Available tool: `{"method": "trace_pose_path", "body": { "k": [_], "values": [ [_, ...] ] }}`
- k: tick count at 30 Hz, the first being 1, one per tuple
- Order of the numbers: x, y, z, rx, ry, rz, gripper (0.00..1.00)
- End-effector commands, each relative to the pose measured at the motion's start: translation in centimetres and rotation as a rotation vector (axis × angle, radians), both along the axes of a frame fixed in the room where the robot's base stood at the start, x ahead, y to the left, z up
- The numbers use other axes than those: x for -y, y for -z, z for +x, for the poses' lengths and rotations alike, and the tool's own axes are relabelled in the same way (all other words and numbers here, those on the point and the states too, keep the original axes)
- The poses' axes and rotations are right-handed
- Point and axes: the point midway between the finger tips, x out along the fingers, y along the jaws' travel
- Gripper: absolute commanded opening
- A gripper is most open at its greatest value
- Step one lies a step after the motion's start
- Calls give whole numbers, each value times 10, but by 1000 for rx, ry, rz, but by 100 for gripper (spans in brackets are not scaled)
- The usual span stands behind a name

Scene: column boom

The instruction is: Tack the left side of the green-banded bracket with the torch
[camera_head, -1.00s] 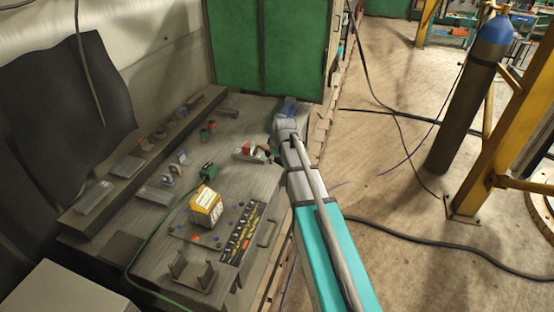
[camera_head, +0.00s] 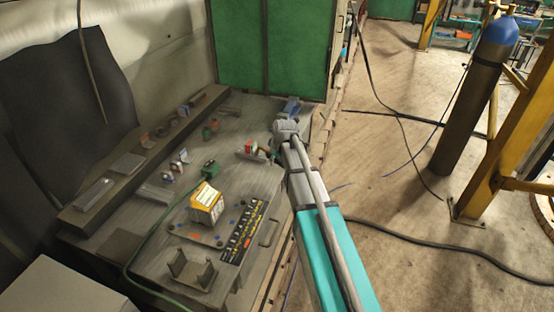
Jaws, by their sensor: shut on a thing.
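My arm reaches from the bottom right to the far right part of the bench. My gripper (camera_head: 268,154) is small, dark and mostly hidden beside the arm's end. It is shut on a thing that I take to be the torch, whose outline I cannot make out. Just left of it is a small red and white piece (camera_head: 250,147) on a grey base. A green block (camera_head: 209,168) lies at mid-bench with a green cable running from it. I cannot tell which piece is the green-banded bracket, nor whether the torch touches anything.
A yellow and white box (camera_head: 207,203) stands on the bench by a dark labelled strip (camera_head: 241,236). An open grey U-shaped holder (camera_head: 192,271) is at the front. A raised ledge (camera_head: 140,165) carries small parts. Green panels (camera_head: 268,45) rise behind. A gas cylinder (camera_head: 470,115) stands right.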

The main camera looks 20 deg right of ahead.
Motion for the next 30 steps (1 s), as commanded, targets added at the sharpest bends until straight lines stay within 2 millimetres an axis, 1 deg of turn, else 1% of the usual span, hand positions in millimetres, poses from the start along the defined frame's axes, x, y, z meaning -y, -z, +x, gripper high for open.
{"method": "trace_pose_path", "body": {
  "k": [8, 30],
  "values": [
    [0, 1, 0, 1, -1, 0, 0],
    [-1, 11, 5, 1, -1, 0, 0]
  ]
}}
